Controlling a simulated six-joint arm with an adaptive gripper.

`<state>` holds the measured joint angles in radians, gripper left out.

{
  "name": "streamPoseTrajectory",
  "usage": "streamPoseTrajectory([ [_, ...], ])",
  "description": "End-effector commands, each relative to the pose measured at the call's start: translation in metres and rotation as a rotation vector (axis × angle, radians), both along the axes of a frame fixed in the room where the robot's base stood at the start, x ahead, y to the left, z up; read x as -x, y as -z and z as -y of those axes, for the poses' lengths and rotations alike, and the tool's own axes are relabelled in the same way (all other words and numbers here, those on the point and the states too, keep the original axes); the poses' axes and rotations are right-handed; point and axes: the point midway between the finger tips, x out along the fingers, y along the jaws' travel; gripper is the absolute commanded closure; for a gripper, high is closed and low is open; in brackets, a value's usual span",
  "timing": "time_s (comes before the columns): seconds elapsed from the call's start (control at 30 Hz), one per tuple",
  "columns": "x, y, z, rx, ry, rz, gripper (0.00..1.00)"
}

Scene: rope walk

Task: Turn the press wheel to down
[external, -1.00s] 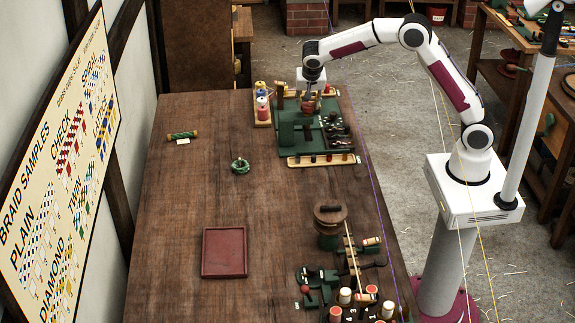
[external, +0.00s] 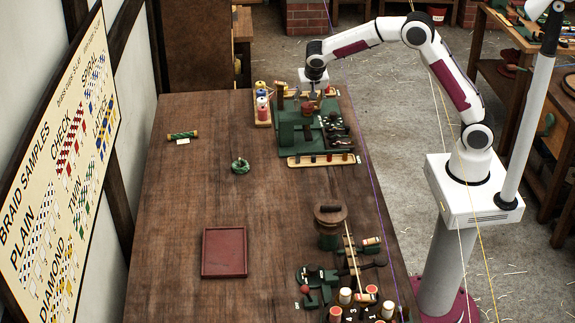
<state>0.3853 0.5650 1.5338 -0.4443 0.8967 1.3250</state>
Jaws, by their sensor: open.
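A round brown wooden wheel (external: 330,214) with a dark handle sits on a green body (external: 329,238) at the right edge of the table. It looks like the press wheel; which way it is set cannot be told from here. My gripper (external: 316,96) is at the far end of the table, over a green machine (external: 290,132) and close to its small red-brown part (external: 308,108). The gripper is open, and its fingers are small and partly lost against the machine. I cannot tell whether they touch that part. It is far from the brown wheel.
Wooden racks with spools (external: 262,108) and pegs (external: 322,160) border the green machine. A red tray (external: 224,252), a green coil (external: 240,166) and a green roll (external: 182,135) lie on the table. More tools and spools (external: 345,295) crowd the front right. The table's middle is clear.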

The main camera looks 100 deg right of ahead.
Motion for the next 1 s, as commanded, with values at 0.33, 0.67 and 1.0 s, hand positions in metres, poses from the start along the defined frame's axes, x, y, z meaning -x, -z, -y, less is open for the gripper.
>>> streamPoseTrajectory([
  [0.33,0.0015,-0.0004,0.0002,-0.001,-0.17,0.0,0.49],
  [0.67,0.0022,-0.0005,0.0006,-0.001,-0.314,0.001,0.49],
  [1.0,0.003,-0.0007,0.0013,0.0,-0.446,0.0,0.49],
])
